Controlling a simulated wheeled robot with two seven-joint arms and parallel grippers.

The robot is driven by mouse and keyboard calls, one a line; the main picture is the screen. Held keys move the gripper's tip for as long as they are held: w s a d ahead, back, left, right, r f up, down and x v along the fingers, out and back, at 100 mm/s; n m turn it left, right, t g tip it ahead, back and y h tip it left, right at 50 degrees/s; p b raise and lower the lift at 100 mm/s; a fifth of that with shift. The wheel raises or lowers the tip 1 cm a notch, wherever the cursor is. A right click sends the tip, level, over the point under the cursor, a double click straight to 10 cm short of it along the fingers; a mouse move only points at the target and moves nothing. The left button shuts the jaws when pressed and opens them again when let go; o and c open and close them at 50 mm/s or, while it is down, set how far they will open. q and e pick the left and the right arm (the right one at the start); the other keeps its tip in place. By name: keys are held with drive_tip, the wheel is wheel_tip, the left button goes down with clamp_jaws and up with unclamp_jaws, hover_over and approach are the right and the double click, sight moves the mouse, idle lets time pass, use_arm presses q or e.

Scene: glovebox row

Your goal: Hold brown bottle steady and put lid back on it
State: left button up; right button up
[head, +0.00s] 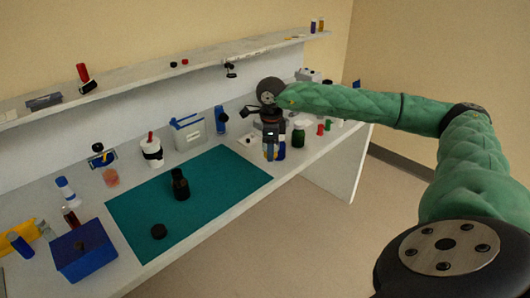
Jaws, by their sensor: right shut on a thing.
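The brown bottle (180,185) stands upright and open-topped on the teal mat (222,180). My right gripper (271,145) is over the bench to the right of the mat, well away from both bottle and lid. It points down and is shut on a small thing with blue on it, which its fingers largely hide. My left gripper is out of view.
A blue box (82,252) sits left of the mat. Behind the mat stand a white canister (152,151) and a white bin (188,132). A shelf (150,74) runs above.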

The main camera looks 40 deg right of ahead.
sight(180, 184)
idle(0.4)
drive_tip(key=w+a+f+n, duration=0.1)
drive_tip(key=a+n, duration=0.3)
drive_tip(key=a, duration=0.1)
drive_tip(key=w+a+f+n, duration=0.1)
drive_tip(key=a+f+n, duration=0.1)
drive_tip(key=a+n, duration=0.2)
drive_tip(key=w+a+f+n, duration=0.1)
drive_tip(key=w+a+n, duration=0.1)
drive_tip(key=a+n, duration=0.2)
drive_tip(key=shift+a+f+n, duration=0.2)
drive_tip(key=shift+a, duration=0.25)
drive_tip(key=shift+a+f+n, duration=0.2)
drive_tip(key=shift+a, duration=0.25)
drive_tip(key=a+n, duration=0.4)
drive_tip(key=a, duration=0.1)
drive_tip(key=a+f+n, duration=0.1)
drive_tip(key=a+n, duration=0.4)
drive_tip(key=w+a+f+n, duration=0.1)
drive_tip(key=a+n, duration=0.3)
drive_tip(key=a, duration=0.1)
drive_tip(key=shift+w+a, duration=0.1)
drive_tip(key=shift+a, duration=0.3)
drive_tip(key=shift+a+n, duration=0.25)
drive_tip(key=shift+n, duration=0.15)
